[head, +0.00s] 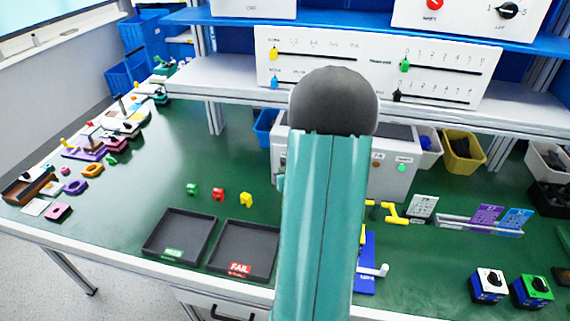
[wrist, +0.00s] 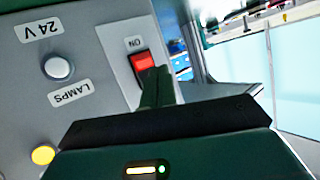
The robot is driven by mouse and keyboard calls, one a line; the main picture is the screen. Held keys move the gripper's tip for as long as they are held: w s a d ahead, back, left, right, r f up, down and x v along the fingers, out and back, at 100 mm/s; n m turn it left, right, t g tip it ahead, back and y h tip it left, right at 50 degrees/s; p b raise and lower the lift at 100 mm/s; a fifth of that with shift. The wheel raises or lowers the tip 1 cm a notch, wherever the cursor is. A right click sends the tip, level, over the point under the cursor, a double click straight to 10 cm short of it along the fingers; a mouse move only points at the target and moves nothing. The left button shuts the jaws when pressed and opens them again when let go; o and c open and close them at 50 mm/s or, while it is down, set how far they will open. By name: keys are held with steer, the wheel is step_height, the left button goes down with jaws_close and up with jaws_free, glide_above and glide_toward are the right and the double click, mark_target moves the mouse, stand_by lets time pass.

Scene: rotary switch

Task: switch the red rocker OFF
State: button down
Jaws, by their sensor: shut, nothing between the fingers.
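The red rocker (wrist: 143,62) sits on a light panel of a grey box, under an upside-down "ON" label (wrist: 133,43) in the wrist view. My gripper (wrist: 155,74) is shut and empty. Its dark green fingers end right at the lower edge of the rocker and overlap it a little in the picture. I cannot tell whether they touch it. In the head view the grey box (head: 402,185) stands on the green bench, partly behind my arm. The rocker and my gripper are hidden there.
The box also carries a white button (wrist: 58,68) and a yellow lamp (wrist: 42,155). A shelf with a slider panel (head: 470,65) hangs above the box. Two dark trays (head: 180,212) lie at the front left. The bench's middle left is clear.

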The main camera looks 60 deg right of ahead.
steer(key=shift+d, duration=0.1)
steer(key=shift+w+d, duration=0.15)
steer(key=shift+d, duration=0.15)
steer(key=shift+w+d, duration=0.15)
steer(key=shift+d, duration=0.15)
stand_by(0.5)
stand_by(0.4)
steer(key=shift+s+a, duration=0.3)
steer(key=shift+a, duration=0.4)
steer(key=shift+s+a+f, duration=0.1)
steer(key=shift+s+a, duration=0.25)
steer(key=shift+a, duration=0.4)
steer(key=shift+s+a+f, duration=0.15)
steer(key=shift+s+a, duration=0.15)
steer(key=shift+a, duration=0.45)
steer(key=shift+s+a+f, duration=0.1)
steer(key=shift+s+a, duration=0.25)
steer(key=shift+a, duration=0.4)
